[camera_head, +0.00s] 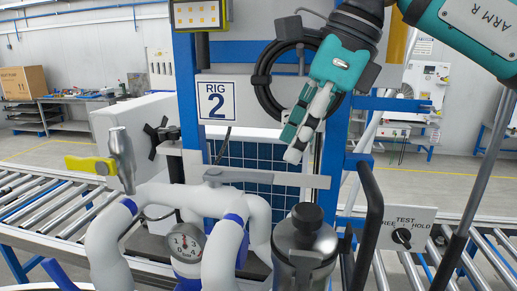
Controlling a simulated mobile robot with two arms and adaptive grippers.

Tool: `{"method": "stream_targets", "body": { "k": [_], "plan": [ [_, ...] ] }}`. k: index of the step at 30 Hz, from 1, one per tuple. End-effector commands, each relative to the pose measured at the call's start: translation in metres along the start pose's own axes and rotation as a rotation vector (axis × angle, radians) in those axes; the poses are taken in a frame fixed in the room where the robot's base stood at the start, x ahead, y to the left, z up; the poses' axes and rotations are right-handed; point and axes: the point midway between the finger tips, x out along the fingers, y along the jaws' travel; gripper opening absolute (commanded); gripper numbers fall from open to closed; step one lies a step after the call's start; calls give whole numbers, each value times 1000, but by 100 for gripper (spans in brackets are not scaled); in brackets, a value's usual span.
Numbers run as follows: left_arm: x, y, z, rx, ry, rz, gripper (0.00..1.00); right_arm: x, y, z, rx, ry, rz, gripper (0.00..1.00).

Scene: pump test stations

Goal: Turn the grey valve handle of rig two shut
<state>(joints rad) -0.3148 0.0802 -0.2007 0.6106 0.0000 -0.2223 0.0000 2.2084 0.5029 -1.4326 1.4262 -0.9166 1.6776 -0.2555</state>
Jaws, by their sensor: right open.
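The grey valve handle (268,178) is a flat bar on top of the white piping in front of the rig with the "RIG 2" sign (217,101). It points to the right from its pivot, roughly level in the picture. My right gripper (291,146) comes down from the upper right, open and empty. Its fingertips show above the right part of the handle, with a gap in the picture. My left gripper is not in view.
White pipes (112,242) with blue bands and a pressure gauge (186,244) stand below the handle. A lidded metal canister (304,250) stands close to its right end. A yellow lever (88,165) is at left, and a black coiled hose (263,83) hangs behind my gripper.

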Motion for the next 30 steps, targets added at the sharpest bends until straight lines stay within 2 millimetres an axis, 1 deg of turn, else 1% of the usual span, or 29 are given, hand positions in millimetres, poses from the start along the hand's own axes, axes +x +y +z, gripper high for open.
{"method": "stream_targets", "body": {
  "k": [1, 5, 6, 8, 13, 19, 25, 26, 30],
  "plan": [
    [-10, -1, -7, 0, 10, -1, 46, 0, 1, 13, -2, 4, 1, 45],
    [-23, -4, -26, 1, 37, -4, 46, 11, 1, 38, -1, 3, 1, 45],
    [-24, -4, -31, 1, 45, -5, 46, 21, 0, 35, 1, 5, 3, 45],
    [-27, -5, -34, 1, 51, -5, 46, 32, 0, 34, 1, 3, 3, 45],
    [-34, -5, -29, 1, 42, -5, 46, 54, 0, 34, 2, 1, 0, 45],
    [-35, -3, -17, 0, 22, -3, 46, 64, 0, 33, 2, -1, 1, 45],
    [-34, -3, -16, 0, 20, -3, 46, 64, 0, 33, 2, -2, 0, 45],
    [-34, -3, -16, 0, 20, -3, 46, 64, 0, 33, 2, -2, 0, 42],
    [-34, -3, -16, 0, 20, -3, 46, 64, 0, 33, 2, -2, 0, 24]
  ]
}}
